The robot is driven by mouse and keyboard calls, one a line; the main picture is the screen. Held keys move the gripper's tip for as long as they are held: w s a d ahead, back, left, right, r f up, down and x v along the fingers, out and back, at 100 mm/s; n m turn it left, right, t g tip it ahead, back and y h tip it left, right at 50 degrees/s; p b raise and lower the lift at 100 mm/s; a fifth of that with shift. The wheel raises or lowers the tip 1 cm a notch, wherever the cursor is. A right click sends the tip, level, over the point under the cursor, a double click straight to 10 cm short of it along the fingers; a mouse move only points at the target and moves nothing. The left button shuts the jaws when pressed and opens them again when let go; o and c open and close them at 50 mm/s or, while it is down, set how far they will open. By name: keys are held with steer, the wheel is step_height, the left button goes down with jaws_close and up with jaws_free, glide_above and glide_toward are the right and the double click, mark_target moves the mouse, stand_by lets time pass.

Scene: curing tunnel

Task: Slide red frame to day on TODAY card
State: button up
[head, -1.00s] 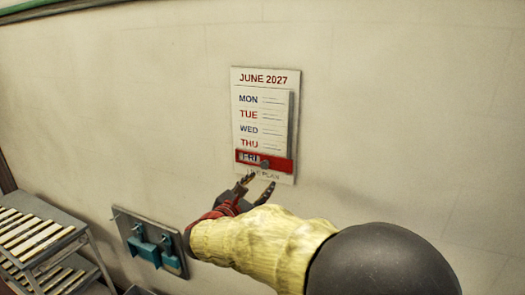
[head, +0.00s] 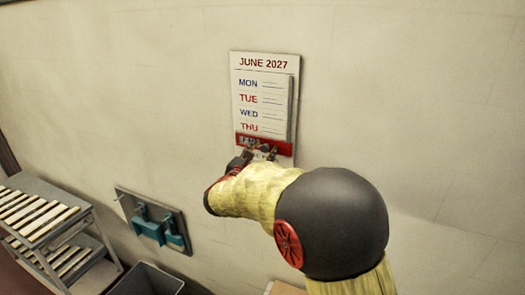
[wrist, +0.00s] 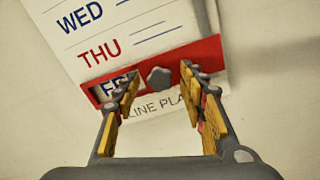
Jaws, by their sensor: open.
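The wall calendar (head: 262,75) reads JUNE 2027, with rows MON, TUE, WED, THU and FRI. The red frame (head: 279,147) is at the bottom row, around FRI; it also shows in the wrist view (wrist: 213,54). A grey knob (wrist: 159,78) sits on the frame. My gripper (wrist: 160,75) is open, its fingertips on either side of the knob with gaps visible. In the head view my gripper (head: 262,152) overlaps the frame's lower part and hides some of it. No TODAY card can be made out.
A wall panel with teal hooks or holders (head: 151,225) is below left of the calendar. A rack of slats (head: 40,220) stands at far left. A grey bin (head: 147,280) is at the bottom. The wall around the calendar is clear.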

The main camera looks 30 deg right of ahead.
steer(key=shift+c, duration=0.5)
jaws_close()
stand_by(0.3)
